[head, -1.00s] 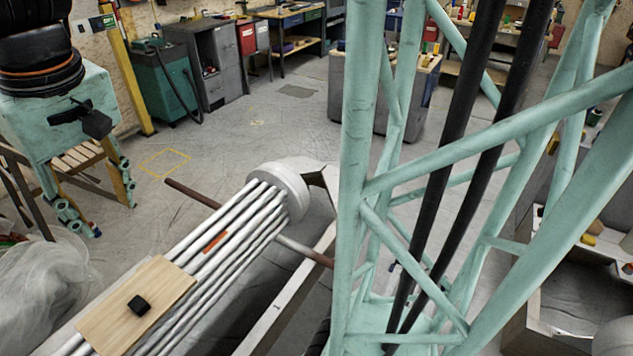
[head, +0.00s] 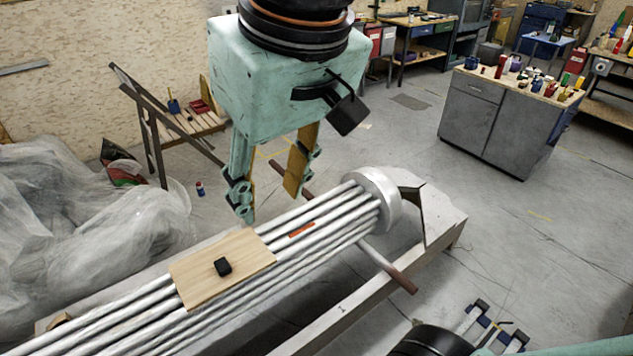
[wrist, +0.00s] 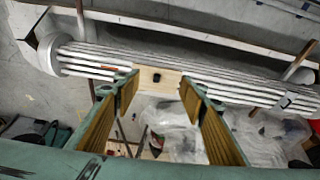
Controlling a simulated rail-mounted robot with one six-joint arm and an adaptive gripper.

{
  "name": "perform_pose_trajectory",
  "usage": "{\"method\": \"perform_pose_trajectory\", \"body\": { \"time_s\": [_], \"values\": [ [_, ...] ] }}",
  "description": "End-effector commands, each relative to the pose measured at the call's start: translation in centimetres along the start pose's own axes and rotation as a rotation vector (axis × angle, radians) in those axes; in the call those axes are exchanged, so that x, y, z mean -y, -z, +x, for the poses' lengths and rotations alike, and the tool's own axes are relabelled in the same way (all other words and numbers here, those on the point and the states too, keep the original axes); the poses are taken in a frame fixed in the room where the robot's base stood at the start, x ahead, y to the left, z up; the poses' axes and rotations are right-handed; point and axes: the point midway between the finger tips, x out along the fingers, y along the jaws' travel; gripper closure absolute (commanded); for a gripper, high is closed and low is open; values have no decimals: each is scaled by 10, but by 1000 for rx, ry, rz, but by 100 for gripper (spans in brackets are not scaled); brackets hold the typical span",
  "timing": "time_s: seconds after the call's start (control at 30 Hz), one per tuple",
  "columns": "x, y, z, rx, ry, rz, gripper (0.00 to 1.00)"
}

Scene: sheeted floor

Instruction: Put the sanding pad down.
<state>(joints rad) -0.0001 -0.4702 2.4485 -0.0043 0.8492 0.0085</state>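I cannot tell whether the block, or the block and board together, is the sanding pad. The block (wrist: 157,77) and board (wrist: 145,78) also show in the wrist view, beyond the fingertips. My gripper (head: 268,197) hangs above and behind the tubes, its two fingers spread apart with nothing between them. It is open in the wrist view (wrist: 157,97) too, clear of the board.
A short orange strip (head: 301,229) lies on the tubes, right of the board. A round end cap (head: 386,200) closes the bundle. Crumpled clear sheeting (head: 75,225) fills the left. A grey cabinet (head: 500,120) stands at the back right, with open floor before it.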

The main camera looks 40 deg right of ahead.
Motion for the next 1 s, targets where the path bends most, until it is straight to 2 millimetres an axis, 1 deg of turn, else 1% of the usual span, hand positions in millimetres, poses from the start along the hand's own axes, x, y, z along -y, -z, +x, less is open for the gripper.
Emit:
{"method": "perform_pose_trajectory", "body": {
  "time_s": [0.03, 0.2, 0.4, 0.6, 1.0],
  "values": [
    [0, -8, -4, -6, 1, 0, 61],
    [1, -34, -11, -17, 4, 0, 61],
    [1, -52, -16, -24, 5, 0, 61],
    [0, -57, -17, -24, 4, -1, 61],
    [0, -56, -17, -25, 3, -4, 61]
  ]
}}
